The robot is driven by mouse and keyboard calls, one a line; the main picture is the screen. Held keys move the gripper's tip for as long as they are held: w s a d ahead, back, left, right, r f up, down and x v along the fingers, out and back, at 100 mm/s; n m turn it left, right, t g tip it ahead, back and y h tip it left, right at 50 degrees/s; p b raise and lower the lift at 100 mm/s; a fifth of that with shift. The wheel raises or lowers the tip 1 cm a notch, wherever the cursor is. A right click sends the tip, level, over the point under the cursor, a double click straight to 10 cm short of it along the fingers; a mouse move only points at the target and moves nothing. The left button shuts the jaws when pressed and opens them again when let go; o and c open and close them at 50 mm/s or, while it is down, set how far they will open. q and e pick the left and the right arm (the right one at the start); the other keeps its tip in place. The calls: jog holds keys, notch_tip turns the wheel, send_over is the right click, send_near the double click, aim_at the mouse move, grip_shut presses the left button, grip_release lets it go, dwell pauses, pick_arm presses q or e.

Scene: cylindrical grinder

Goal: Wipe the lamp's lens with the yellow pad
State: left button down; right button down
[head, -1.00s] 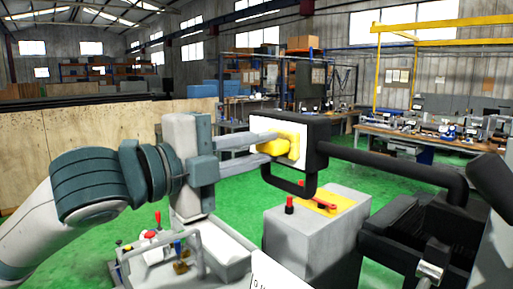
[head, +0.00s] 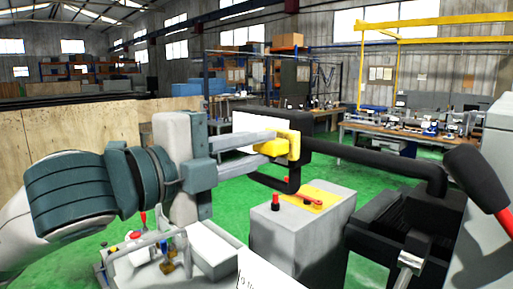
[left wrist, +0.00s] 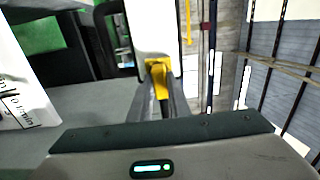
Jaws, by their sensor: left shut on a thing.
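The lamp is a black housing (head: 317,123) on a thick black arm, with a flat white lens (head: 250,121) facing my side. The lens also shows as a white panel in the left wrist view (left wrist: 150,28). My left gripper (head: 276,145) is shut on the yellow pad (head: 293,146), which shows between the fingers in the left wrist view (left wrist: 159,78). In the head view the pad overlaps the lens's right edge. I cannot tell whether it touches the lens. Fingers and pad hide the lens's lower part. My right gripper is not in view.
The lamp's black arm (head: 375,160) runs right towards dark machine parts. A grey box with a yellow top (head: 313,199) and red knobs stands below the lamp. A grey tray with small fittings (head: 168,265) is at lower left. Green floor (head: 235,183) lies behind.

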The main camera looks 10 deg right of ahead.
pick_arm(q)
jog(key=shift+w+a+p, duration=0.25)
jog(key=shift+w+a, duration=0.3)
jog(key=shift+w, duration=0.3)
jog(key=shift+w+a+p, duration=0.2)
jog(key=shift+w+a, duration=0.35)
jog(key=shift+w, duration=0.25)
jog(key=shift+w, duration=0.1)
jog(key=shift+w+a+p, duration=0.35)
jog(key=shift+w+a, duration=0.25)
jog(key=shift+w, duration=0.2)
jog(key=shift+w+a+p, duration=0.35)
jog(key=shift+w+a, duration=0.2)
jog(key=shift+w, duration=0.25)
jog(key=shift+w, duration=0.1)
